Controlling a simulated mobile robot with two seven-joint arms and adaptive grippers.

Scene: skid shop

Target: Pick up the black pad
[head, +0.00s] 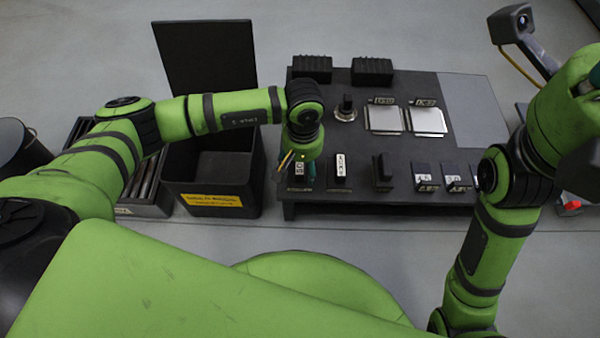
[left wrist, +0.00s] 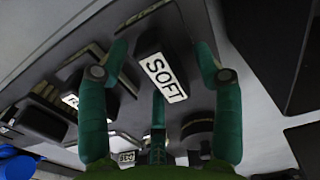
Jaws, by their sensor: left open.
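My left gripper (head: 302,172) points down over the front left corner of the dark table in the head view. In the left wrist view its green fingers (left wrist: 160,62) are spread apart, with a black block labelled SOFT (left wrist: 163,72) showing between them. I cannot tell whether they touch it. In the head view this block (head: 299,169) is partly hidden by the gripper. Two ribbed black pads, one at left (head: 312,68) and one at right (head: 373,71), lie at the table's back edge, away from the gripper. My right arm shows, but its gripper is out of view.
The table (head: 400,205) also holds a second labelled block (head: 340,169), a plain black block (head: 382,172), small blocks at front right, a knob (head: 346,108) and two silver plates (head: 428,121). An open black bin (head: 222,205) stands left of the table.

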